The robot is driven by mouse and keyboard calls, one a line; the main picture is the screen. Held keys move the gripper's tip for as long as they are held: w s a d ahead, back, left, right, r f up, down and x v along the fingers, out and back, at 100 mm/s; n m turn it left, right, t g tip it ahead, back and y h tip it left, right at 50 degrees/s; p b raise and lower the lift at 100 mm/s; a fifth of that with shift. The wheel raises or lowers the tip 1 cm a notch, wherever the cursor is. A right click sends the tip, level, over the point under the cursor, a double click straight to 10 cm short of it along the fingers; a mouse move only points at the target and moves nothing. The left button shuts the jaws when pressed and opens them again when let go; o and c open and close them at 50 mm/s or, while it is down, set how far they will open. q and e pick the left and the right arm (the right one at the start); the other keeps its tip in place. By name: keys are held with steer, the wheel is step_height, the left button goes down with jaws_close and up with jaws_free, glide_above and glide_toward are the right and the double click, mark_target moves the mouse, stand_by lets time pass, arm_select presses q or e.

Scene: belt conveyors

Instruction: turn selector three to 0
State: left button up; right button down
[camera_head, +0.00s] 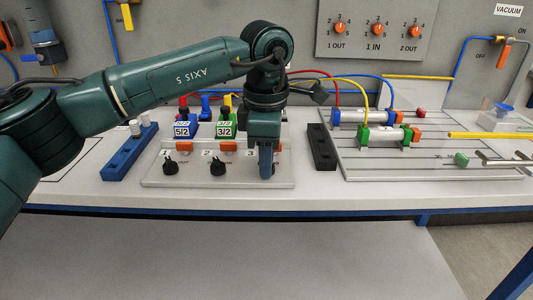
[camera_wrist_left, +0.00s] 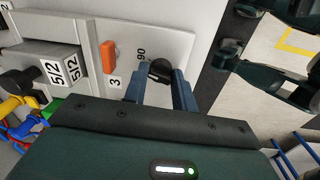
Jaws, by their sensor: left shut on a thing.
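Selector three is a black knob, seen in the left wrist view (camera_wrist_left: 160,70) beside the printed number 3 and a "90" mark on a light panel (camera_head: 190,180). My left gripper (camera_head: 266,172) points down at the panel's right end in the head view and hides this knob there. In the left wrist view its two blue fingers (camera_wrist_left: 160,86) are on either side of the knob, shut on it. The knob's pointer direction cannot be made out. Selector one (camera_head: 170,166) and selector two (camera_head: 218,168) are black knobs to the left. My right gripper is not in view.
Orange blocks (camera_head: 184,147) sit behind the knobs. Valve blocks marked 5/2 (camera_head: 182,130) and 3/2 (camera_head: 226,130) stand behind, with coloured hoses. A blue rack (camera_head: 130,152) is at left, a black block (camera_head: 321,147) at right. Cylinders (camera_head: 390,136) lie on a grooved plate further right.

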arm_select(q)
steer(key=n, duration=0.3)
steer(key=shift+s+n, duration=0.1)
steer(key=shift+n, duration=0.3)
steer(key=n+p, duration=0.1)
steer(key=n, duration=0.4)
steer(key=shift+d, duration=0.15)
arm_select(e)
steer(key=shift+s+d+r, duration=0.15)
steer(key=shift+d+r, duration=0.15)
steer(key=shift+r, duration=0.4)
arm_select(q)
steer(key=shift+n, duration=0.3)
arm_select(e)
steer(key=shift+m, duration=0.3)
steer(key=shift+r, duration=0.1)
arm_select(q)
steer(key=o, duration=1)
steer(key=shift+c, duration=0.2)
steer(key=shift+y, duration=0.3)
step_height(320, 180, up, 13)
steer(key=p, duration=0.2)
steer(key=shift+s+d, duration=0.25)
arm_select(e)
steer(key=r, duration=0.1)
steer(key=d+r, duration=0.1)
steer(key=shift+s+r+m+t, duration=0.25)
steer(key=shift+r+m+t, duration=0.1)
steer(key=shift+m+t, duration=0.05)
